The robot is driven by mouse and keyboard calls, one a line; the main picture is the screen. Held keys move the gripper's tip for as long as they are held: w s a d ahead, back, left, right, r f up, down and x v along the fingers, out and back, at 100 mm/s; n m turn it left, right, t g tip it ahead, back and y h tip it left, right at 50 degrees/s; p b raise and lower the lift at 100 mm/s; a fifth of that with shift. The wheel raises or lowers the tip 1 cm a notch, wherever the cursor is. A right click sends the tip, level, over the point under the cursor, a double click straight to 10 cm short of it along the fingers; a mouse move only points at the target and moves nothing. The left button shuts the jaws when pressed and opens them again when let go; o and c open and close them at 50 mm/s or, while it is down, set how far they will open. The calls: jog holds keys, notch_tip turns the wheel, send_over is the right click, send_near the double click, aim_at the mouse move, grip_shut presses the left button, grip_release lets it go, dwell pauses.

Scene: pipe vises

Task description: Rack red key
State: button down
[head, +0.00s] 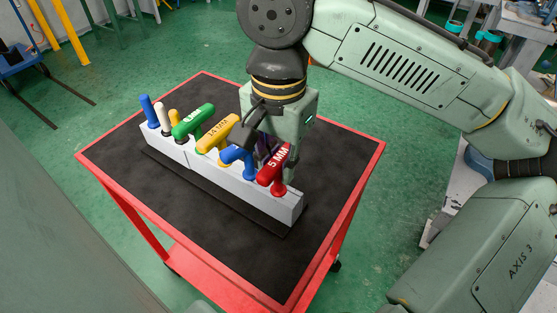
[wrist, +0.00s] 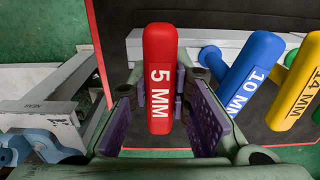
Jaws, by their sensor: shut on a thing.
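The red key (head: 275,168), marked 5 MM, is at the right end of the grey rack (head: 291,207) in the head view. Its handle also shows upright in the middle of the wrist view (wrist: 158,80). My gripper (wrist: 172,108) is shut on it, with purple pads on both sides of the handle. In the head view my gripper (head: 272,150) comes down from behind the rack. The red key's lower end meets the rack's top near its right end; how deep it sits is hidden.
The blue 10 MM key (wrist: 250,75) stands close beside the red key, then the yellow 14 MM key (head: 217,132) and the green key (head: 194,121). Smaller blue, white and yellow handles fill the left end. The rack stands on a red cart (head: 345,190) with a black top, mostly clear.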

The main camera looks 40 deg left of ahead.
jog(key=shift+f, duration=0.15)
dwell(0.3)
jog(key=c, duration=1.4)
grip_release()
notch_tip(320, 180, up, 12)
jog(key=shift+r, duration=0.1)
